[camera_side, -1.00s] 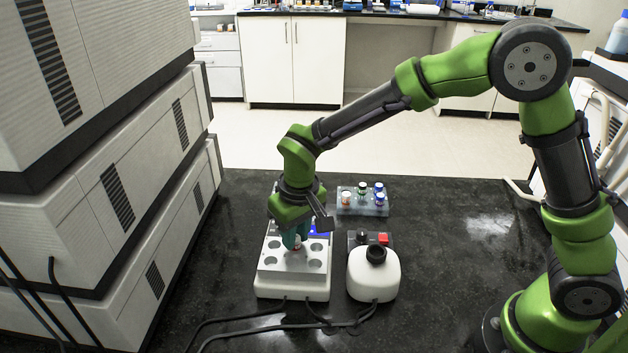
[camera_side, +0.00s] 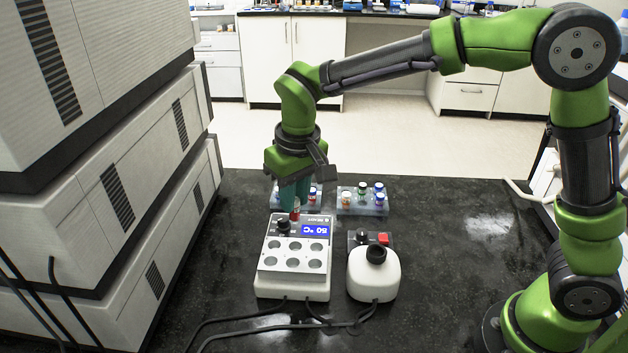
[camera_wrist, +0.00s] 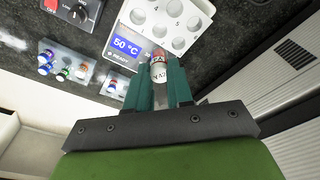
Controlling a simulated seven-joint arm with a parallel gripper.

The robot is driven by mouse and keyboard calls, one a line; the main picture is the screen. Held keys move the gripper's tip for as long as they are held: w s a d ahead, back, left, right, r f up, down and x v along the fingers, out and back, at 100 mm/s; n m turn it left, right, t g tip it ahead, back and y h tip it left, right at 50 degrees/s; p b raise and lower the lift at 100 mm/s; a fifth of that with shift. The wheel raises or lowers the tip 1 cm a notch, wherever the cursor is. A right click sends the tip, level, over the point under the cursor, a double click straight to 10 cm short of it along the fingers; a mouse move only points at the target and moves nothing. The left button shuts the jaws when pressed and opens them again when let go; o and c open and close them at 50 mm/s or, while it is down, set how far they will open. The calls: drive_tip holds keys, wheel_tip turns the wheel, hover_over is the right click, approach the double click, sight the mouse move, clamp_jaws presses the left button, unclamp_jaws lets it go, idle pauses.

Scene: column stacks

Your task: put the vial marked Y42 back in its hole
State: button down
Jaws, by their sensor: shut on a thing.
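My gripper (camera_side: 295,199) is shut on a vial (camera_side: 295,208) with a red cap, held upright above the back edge of the heating block.
A second clear rack (camera_side: 347,209) with several capped vials stands to the right. A white device (camera_side: 373,277) with a black top and a control box with a red switch (camera_side: 383,238) are right of the block. Cables lie in front. Stacked white instruments (camera_side: 110,200) wall the left.

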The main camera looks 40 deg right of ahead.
drive_tip(key=shift+w+d+f+m+h, duration=0.1)
drive_tip(key=shift+w+d+f+m, duration=1.3)
drive_tip(key=shift+d, duration=2.65)
drive_tip(key=shift+w+d+f+m+h, duration=0.1)
drive_tip(key=shift+w+d+f+m, duration=0.5)
drive_tip(key=shift+w+d+f, duration=2.5)
drive_tip(key=shift+w+d+f+m+h, duration=0.1)
drive_tip(key=shift+w+d+f+m, duration=0.65)
drive_tip(key=shift+d, duration=4.2)
drive_tip(key=shift+s+f+m, duration=0.15)
drive_tip(key=shift+f, duration=0.45)
drive_tip(key=shift+s+f+m, duration=0.1)
drive_tip(key=shift+s+f, duration=0.05)
drive_tip(key=shift+f, duration=0.4)
drive_tip(key=shift+f, duration=0.25)
drive_tip(key=c, duration=0.6)
unclamp_jaws()
drive_tip(key=shift+c, duration=0.2)
